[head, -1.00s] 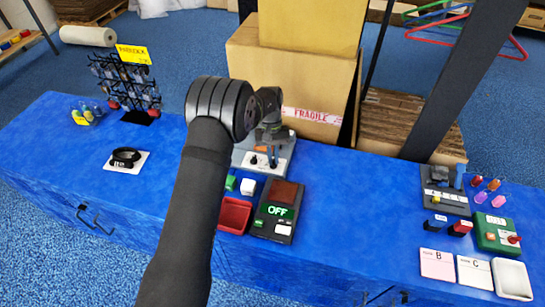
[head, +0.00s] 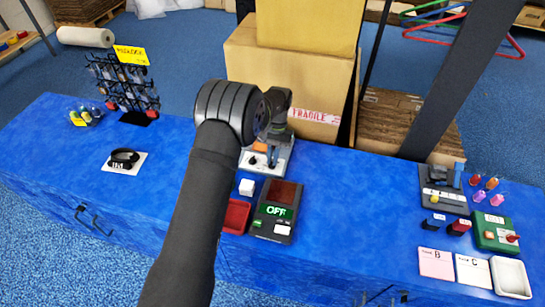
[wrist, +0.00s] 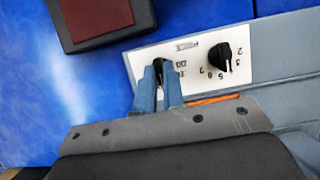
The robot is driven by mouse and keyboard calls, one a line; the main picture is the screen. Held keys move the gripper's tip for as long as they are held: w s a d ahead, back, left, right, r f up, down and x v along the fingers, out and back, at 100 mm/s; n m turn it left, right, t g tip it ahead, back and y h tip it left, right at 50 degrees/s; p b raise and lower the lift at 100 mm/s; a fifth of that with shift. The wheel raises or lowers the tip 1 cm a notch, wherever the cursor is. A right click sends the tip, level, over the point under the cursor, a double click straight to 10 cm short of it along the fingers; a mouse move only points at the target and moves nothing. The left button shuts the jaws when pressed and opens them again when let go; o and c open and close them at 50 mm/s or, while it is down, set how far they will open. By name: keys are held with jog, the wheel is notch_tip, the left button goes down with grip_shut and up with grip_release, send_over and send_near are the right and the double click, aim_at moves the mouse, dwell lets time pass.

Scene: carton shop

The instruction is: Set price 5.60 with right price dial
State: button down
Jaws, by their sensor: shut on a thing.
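The price unit has a white dial panel (wrist: 188,45), upside down in the wrist view; its panel (head: 254,158) also shows in the head view. My gripper (wrist: 159,72) is shut on a black dial (wrist: 158,63), with its blue-grey fingers on either side. This held dial is the left one in the wrist view, on the right side in the head view. Its pointer and most of its marks are hidden. My gripper (head: 274,152) stands over the panel in the head view.
A dark device with a display reading OFF (head: 275,211) stands in front of the panel. A red tray (head: 236,217) and a white cube (head: 246,187) are close to my arm. Large cartons (head: 290,80) stand behind. The table's right-centre is clear.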

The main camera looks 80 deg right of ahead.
jog(key=shift+d, duration=0.1)
jog(key=c, duration=1.5)
grip_release()
jog(key=v, duration=1.7)
jog(key=shift+r, duration=0.3)
jog(key=shift+f, duration=0.1)
jog(key=x, duration=1.7)
jog(key=shift+f, duration=0.2)
